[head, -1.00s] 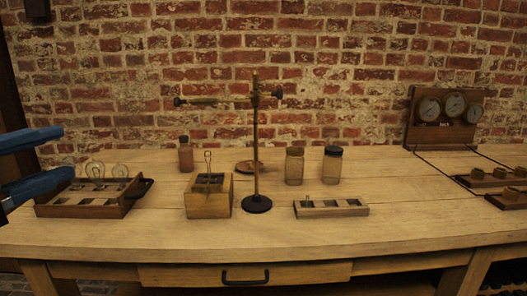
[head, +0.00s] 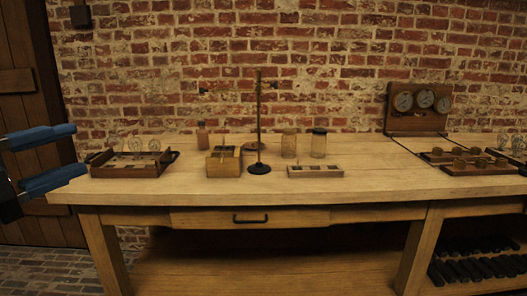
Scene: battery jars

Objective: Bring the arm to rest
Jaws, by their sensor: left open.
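My left gripper (head: 62,158) is at the left edge of the head view. Its two blue fingers are spread apart with nothing between them. It is left of the workbench (head: 380,178) and in front of a dark wooden door. It looks clear of the wooden tray (head: 130,172) with glass bulbs at the bench's left end. My right gripper is not in view.
On the bench stand a wooden box (head: 223,163), a stand with a dark rod (head: 259,125), two jars (head: 319,145), a brown bottle (head: 202,136) and a slotted block (head: 316,171). A gauge panel (head: 417,122) stands at back right. The bench's front strip is clear.

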